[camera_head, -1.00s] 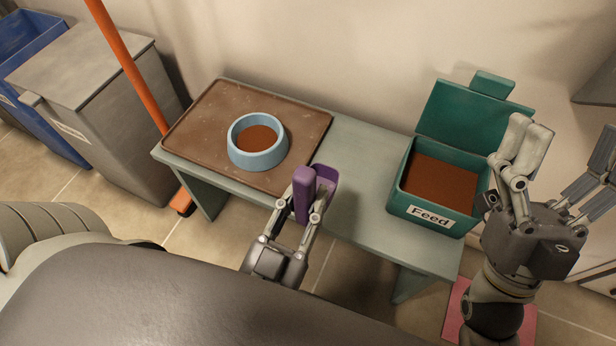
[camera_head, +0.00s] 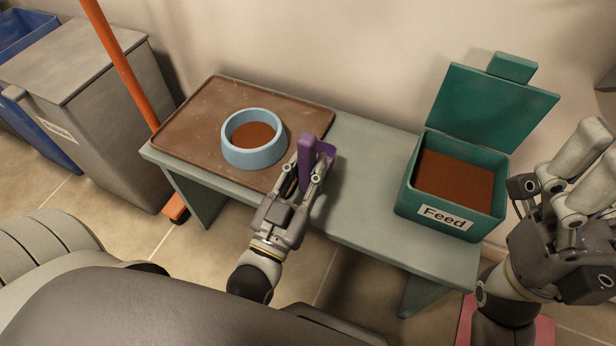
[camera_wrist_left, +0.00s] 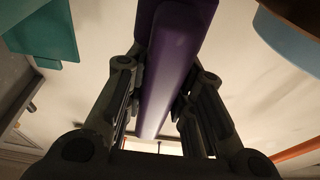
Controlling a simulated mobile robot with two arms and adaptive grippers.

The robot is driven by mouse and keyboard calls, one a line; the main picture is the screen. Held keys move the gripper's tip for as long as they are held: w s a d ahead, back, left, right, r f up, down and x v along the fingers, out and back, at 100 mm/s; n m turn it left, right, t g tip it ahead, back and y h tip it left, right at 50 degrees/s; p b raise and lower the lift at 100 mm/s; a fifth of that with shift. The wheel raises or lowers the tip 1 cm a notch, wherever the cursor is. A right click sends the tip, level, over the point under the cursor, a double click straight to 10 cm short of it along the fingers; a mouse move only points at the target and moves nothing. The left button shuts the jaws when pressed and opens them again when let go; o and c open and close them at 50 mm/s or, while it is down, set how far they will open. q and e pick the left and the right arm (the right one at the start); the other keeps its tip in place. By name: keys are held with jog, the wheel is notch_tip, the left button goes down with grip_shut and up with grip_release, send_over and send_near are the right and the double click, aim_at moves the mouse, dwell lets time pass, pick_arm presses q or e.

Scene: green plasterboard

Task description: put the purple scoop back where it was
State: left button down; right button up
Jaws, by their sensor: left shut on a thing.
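The purple scoop (camera_head: 307,158) is held upright in my left gripper (camera_head: 304,176), above the green bench near the tray's right edge. In the left wrist view the scoop (camera_wrist_left: 172,70) runs between both fingers of the gripper (camera_wrist_left: 162,92), which are closed against its sides. A blue bowl (camera_head: 254,157) with brown feed in it stands on the brown tray, just left of the scoop. An open green feed box (camera_head: 428,222) full of brown feed stands at the bench's right. My right gripper (camera_head: 594,160) is beside that box, its fingers spread and empty.
The bench (camera_head: 362,170) is bare between the tray (camera_head: 200,110) and the box. The box lid (camera_head: 497,108) stands raised toward the wall. An orange pole (camera_head: 121,66) and a grey bin (camera_head: 85,95) are at the left.

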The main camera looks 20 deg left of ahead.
pick_arm(q)
jog(key=shift+f+b, duration=0.6)
jog(key=shift+f, duration=0.5)
jog(key=shift+f, duration=0.2)
jog(key=c, duration=1.2)
grip_release()
jog(key=shift+c, duration=0.2)
jog(key=shift+r, duration=0.1)
